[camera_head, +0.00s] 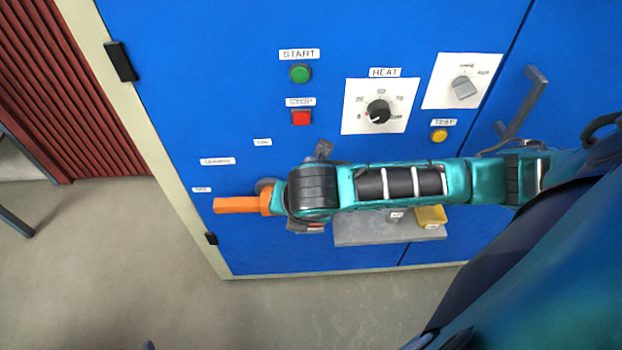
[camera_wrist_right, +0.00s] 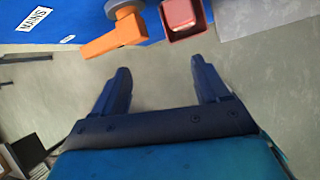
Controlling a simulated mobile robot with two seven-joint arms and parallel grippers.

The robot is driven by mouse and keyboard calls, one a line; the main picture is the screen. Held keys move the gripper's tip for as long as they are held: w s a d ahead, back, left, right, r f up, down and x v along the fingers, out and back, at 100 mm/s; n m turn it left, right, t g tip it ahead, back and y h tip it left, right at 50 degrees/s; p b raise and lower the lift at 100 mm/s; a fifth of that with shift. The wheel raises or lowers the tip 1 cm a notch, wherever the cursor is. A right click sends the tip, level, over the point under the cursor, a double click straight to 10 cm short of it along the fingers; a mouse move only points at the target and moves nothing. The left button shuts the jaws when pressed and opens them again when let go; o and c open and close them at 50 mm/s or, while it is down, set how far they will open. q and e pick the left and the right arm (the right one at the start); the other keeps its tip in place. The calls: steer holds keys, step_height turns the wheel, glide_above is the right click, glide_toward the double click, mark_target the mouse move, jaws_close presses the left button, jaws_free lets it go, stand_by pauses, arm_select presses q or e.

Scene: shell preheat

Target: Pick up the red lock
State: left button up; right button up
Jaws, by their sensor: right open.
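The red lock (camera_wrist_right: 183,17) shows at the top of the right wrist view, just right of the orange handle (camera_wrist_right: 115,36). In the head view only a small red part of the lock (camera_head: 315,228) shows beneath my right wrist; my arm hides the rest. My right gripper (camera_wrist_right: 158,66) is open and empty, its two dark fingers apart. The lock lies beyond the fingertips, in line with the right finger, and does not touch them. My left gripper is in no view.
The blue cabinet front (camera_head: 240,100) carries a green button (camera_head: 300,73), a red button (camera_head: 301,118) and a heat dial (camera_head: 377,111). The orange handle (camera_head: 240,205) sticks out at lower left. A grey shelf (camera_head: 350,235) bears a yellow block (camera_head: 431,216). Floor is clear in front.

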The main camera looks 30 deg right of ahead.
steer(key=w+d+f+b, duration=0.1)
steer(key=d+f, duration=0.1)
steer(key=f, duration=0.1)
steer(key=w+d+f+n+h+b, duration=0.1)
steer(key=w+d+f, duration=0.1)
steer(key=f, duration=0.1)
steer(key=w+d+f+n+b, duration=0.1)
steer(key=w+d+f, duration=0.1)
steer(key=f, duration=0.1)
steer(key=shift+w+d+h+b, duration=0.25)
steer(key=shift+h+b, duration=0.05)
steer(key=shift+h, duration=0.1)
steer(key=shift+w+d+f, duration=0.15)
steer(key=shift+w+f, duration=0.05)
steer(key=shift+f, duration=0.15)
steer(key=c, duration=1.1)
